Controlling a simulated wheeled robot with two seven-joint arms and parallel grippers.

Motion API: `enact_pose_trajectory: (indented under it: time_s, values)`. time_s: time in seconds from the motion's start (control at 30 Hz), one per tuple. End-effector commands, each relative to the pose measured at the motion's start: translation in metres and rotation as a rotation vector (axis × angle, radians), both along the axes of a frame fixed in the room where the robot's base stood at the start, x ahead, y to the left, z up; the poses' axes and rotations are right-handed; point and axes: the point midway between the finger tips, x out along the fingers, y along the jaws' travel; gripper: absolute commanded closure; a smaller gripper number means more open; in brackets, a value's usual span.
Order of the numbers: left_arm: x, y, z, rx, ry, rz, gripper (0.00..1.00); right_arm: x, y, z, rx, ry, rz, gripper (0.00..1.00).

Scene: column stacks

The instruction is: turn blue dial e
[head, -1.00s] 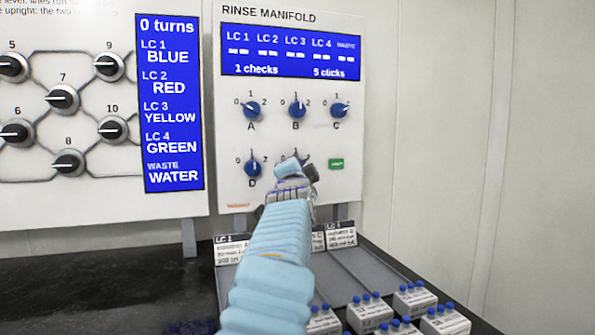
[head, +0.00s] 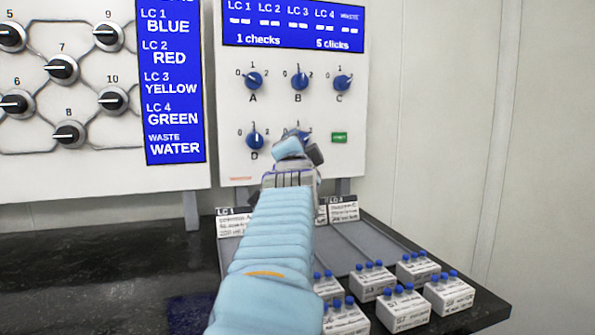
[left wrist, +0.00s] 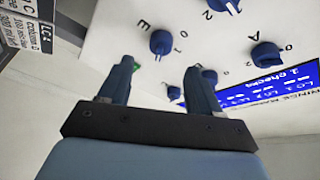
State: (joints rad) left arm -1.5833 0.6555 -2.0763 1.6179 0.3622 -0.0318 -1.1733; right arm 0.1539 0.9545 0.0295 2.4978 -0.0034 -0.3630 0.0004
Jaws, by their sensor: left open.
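Blue dial E (head: 304,134) is in the lower row of the rinse manifold panel (head: 229,112), mostly hidden behind my left gripper in the head view. In the left wrist view dial E (left wrist: 160,42) and its letter show clearly, with the panel appearing turned around. My left gripper (left wrist: 160,68) is open and empty. Its two fingers lie to either side of the dial in that view, with the dial just beyond the fingertips. Contact with the dial cannot be made out. In the head view the left gripper (head: 300,150) is right in front of the dial. The right gripper is out of view.
Blue dial D (head: 255,140) is left of E; dials A (head: 253,81), B (head: 299,80) and C (head: 342,82) are above. A green button (head: 339,138) is close on the right. Several small white boxes (head: 404,310) with blue tops stand on the counter below.

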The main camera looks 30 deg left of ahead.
Motion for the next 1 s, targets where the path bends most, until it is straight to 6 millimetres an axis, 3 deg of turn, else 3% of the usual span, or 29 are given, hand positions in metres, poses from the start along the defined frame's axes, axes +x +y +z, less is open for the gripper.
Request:
enact_pose_trajectory:
  time_s: [0.1,0.33,1.0]
  values:
    - [-0.025,-0.016,-0.008,0.002,-0.001,-0.003,0.36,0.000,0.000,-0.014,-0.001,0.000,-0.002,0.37]
    - [-0.054,-0.029,-0.010,0.001,0.000,-0.001,0.36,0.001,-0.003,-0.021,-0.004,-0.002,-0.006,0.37]
    - [-0.059,-0.031,-0.009,0.000,0.000,0.000,0.36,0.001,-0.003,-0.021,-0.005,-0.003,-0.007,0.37]
